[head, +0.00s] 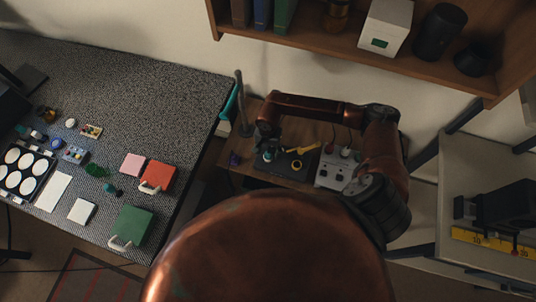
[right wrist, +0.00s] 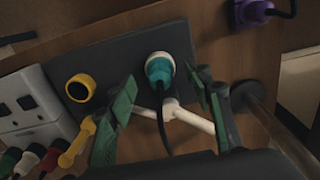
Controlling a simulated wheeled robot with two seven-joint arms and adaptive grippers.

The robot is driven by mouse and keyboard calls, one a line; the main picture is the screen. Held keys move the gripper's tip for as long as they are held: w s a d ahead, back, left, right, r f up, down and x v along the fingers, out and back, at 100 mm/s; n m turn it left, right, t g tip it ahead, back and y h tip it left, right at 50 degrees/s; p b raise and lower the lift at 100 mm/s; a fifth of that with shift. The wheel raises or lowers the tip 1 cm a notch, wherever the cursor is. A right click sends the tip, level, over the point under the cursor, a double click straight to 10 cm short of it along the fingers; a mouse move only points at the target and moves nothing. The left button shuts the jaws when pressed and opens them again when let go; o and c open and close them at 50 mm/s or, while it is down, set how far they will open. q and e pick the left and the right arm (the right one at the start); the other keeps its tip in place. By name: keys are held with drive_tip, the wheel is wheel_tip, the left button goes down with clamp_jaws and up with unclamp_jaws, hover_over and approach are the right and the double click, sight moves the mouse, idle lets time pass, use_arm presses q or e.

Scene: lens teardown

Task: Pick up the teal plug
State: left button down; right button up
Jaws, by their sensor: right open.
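The teal plug (right wrist: 158,69) shows in the right wrist view with a white rim and a black cable, on the dark mat (right wrist: 120,54). In the head view the teal plug (head: 267,156) sits just below my right gripper (head: 268,143). My right gripper (right wrist: 160,78) is open, with its green fingers apart. One finger is to each side of the plug in the picture. Whether they touch it I cannot tell, but the gap looks empty. My left gripper is not in view.
A yellow ring (right wrist: 80,88) lies beside the teal plug. A grey socket box (right wrist: 28,108) with red, white and green plugs is at the left. A purple plug (right wrist: 252,12) lies at the upper right. A metal post (head: 242,110) stands at the bench's left.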

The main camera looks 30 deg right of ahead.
drive_tip(key=shift+f, duration=0.85)
drive_tip(key=c, duration=1.2)
drive_tip(key=shift+r, duration=0.1)
drive_tip(key=shift+c, duration=0.2)
